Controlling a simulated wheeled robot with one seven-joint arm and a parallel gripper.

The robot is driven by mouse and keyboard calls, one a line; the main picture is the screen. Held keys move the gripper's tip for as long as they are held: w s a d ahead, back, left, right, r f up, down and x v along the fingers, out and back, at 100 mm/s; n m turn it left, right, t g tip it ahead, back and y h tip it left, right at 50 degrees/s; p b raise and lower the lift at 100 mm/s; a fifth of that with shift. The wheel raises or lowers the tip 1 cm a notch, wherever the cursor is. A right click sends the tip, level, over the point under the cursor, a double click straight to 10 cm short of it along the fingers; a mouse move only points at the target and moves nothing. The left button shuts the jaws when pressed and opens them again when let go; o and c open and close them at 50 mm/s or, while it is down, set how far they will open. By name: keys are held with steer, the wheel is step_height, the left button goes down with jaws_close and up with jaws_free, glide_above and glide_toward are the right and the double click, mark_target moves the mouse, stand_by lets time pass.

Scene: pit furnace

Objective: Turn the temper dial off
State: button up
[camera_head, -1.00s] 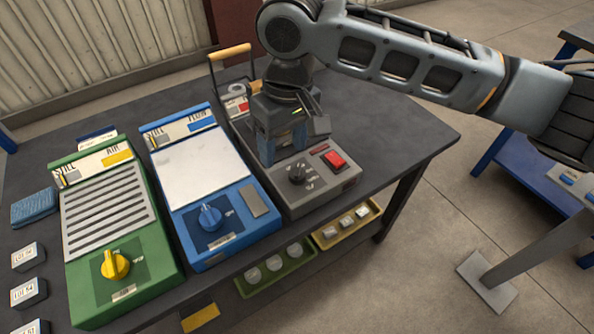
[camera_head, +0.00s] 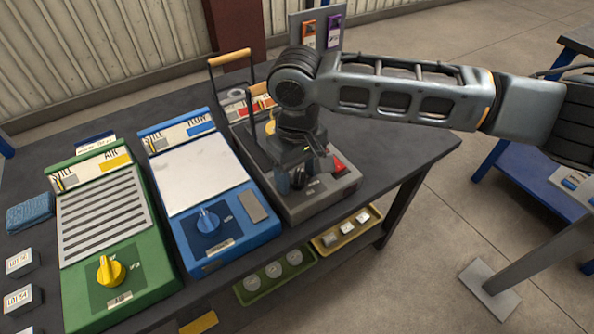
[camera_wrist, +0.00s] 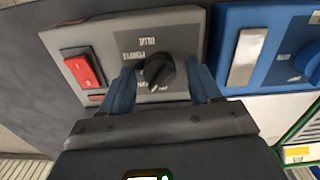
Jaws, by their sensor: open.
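The temper dial is a black round knob (camera_wrist: 158,72) on the front panel of a grey unit (camera_wrist: 190,25). In the wrist view the knob lies between the two blue fingers of my gripper (camera_wrist: 163,88), which are apart with a gap on each side. I cannot tell whether either finger touches it. In the head view my gripper (camera_head: 291,182) points down over the grey unit (camera_head: 335,190) and mostly hides the knob. Printed labels sit around the knob, partly covered. A red rocker switch (camera_wrist: 83,70) is beside the knob on the same panel.
A blue unit (camera_head: 262,233) with a blue knob (camera_head: 208,220) stands close to the left of the grey one. A green unit (camera_head: 150,290) with a yellow knob (camera_head: 110,270) is farther left. Trays (camera_head: 345,236) lie below the table's front edge.

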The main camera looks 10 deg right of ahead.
steer(key=c, duration=1)
steer(key=shift+c, duration=0.2)
steer(key=shift+r+n+p, duration=0.1)
steer(key=shift+n+p, duration=0.2)
steer(key=shift+p, duration=0.05)
steer(key=shift+r+n+p, duration=0.1)
steer(key=shift+n+p, duration=1)
steer(key=shift+n, duration=0.1)
steer(key=n+p, duration=0.2)
steer(key=n, duration=0.2)
steer(key=shift+n, duration=0.4)
steer(key=shift+p, duration=0.3)
steer(key=o, duration=1)
